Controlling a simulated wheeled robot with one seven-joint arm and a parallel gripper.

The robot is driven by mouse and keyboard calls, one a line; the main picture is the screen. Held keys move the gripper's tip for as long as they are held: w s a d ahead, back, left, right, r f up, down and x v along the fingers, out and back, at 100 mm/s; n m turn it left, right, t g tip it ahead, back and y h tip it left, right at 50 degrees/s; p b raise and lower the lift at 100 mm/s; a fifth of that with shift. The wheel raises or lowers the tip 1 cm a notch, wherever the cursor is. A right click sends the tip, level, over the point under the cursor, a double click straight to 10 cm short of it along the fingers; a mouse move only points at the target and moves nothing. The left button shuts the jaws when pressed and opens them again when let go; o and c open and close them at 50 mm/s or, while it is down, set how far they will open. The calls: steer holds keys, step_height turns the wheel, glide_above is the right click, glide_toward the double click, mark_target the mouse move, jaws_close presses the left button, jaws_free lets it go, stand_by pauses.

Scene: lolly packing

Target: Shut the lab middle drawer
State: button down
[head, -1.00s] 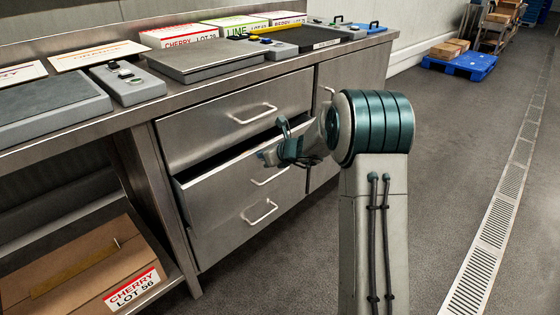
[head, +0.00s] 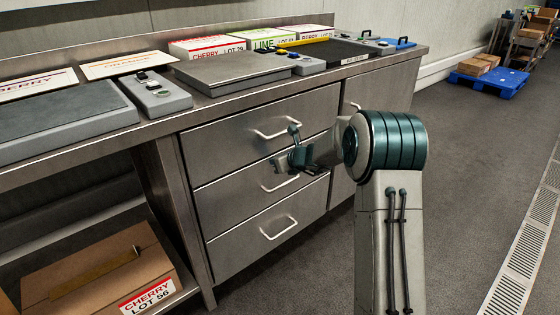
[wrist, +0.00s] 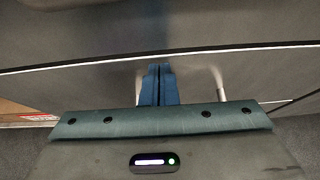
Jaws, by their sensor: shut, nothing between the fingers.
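The middle drawer (head: 232,190) of the steel bench sits flush with the drawer fronts above and below it in the head view. Its bar handle (head: 280,184) is partly hidden behind my gripper. My gripper (head: 277,164) is at the drawer front, near the handle and the seam under the top drawer. In the wrist view the closed blue fingers (wrist: 157,84) are together with nothing between them, pointing at the steel front. The drawer handle (wrist: 219,82) shows just right of them. I cannot tell whether the fingertips touch the steel.
The top drawer (head: 225,140) and bottom drawer (head: 245,240) are shut. A cardboard box (head: 95,275) stands on the low shelf at left. Scales, panels and labelled boxes are on the worktop (head: 215,107). The floor to the right is open.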

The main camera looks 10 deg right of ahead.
steer(key=shift+a+r, duration=0.25)
steer(key=shift+a, duration=0.2)
steer(key=s+d+f+p+v, duration=0.1)
steer(key=f+p+v, duration=0.1)
steer(key=v, duration=1.2)
steer(key=s+a+r+n+g+p, duration=0.3)
steer(key=s+r+n+p, duration=0.5)
steer(key=s+r, duration=0.1)
steer(key=s+a+r+n+g+p, duration=0.2)
steer(key=s+a+r+n+p, duration=0.1)
steer(key=s+r+n+p, duration=0.55)
steer(key=s+d+r+n+g+h+p, duration=0.1)
steer(key=s+d+r+n+h+p, duration=0.2)
steer(key=s+r+n+p, duration=0.3)
steer(key=s+d+r+n+g+h+p, duration=0.1)
steer(key=s+d+r+n+h+p, duration=0.2)
steer(key=s+r+n+p, duration=0.3)
steer(key=s+r, duration=0.2)
steer(key=s, duration=0.3)
steer(key=shift+d+r+n+h+p, duration=0.2)
steer(key=shift+r+n+h+p, duration=0.1)
steer(key=shift+n+p, duration=0.1)
